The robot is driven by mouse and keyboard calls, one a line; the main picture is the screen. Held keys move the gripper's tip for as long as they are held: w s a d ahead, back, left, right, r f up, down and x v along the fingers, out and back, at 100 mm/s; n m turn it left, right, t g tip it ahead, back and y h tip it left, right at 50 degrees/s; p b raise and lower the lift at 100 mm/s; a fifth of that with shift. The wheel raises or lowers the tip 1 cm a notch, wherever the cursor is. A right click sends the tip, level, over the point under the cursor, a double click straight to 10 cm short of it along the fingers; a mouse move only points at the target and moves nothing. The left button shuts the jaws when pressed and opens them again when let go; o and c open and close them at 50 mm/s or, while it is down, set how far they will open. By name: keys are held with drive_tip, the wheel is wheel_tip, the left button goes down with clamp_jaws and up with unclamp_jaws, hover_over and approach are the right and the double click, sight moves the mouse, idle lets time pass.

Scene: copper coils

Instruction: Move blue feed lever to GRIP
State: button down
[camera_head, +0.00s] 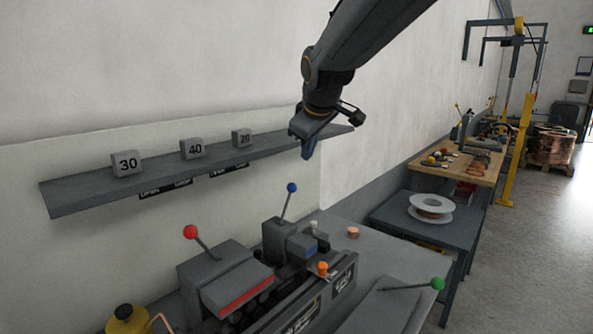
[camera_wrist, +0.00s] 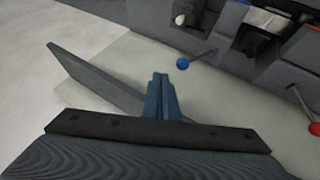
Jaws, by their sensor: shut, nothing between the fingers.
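The blue feed lever (camera_head: 288,200) is a thin rod with a blue ball on top, rising from a dark grey block on the machine. It leans slightly to the right at its top in the head view. The blue ball also shows in the wrist view (camera_wrist: 182,63), just beyond and to the right of the fingertips, apart from them. My gripper (camera_head: 307,152) is above the machine, near the right end of the wall shelf. Its fingers are together and empty, also in the wrist view (camera_wrist: 160,80). I cannot make out the GRIP label.
A wall shelf (camera_head: 75,198) holds blocks marked 30, 40 and 20. A red-ball lever (camera_head: 190,232), an orange knob (camera_head: 323,268) and a green-ball lever (camera_head: 437,284) surround the blue one. A side table with a white spool (camera_head: 430,208) stands to the right.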

drive_tip(key=d+r, duration=0.2)
drive_tip(key=shift+d+r+b, duration=0.2)
drive_tip(key=shift+r+b, duration=0.15)
drive_tip(key=shift+s, duration=0.1)
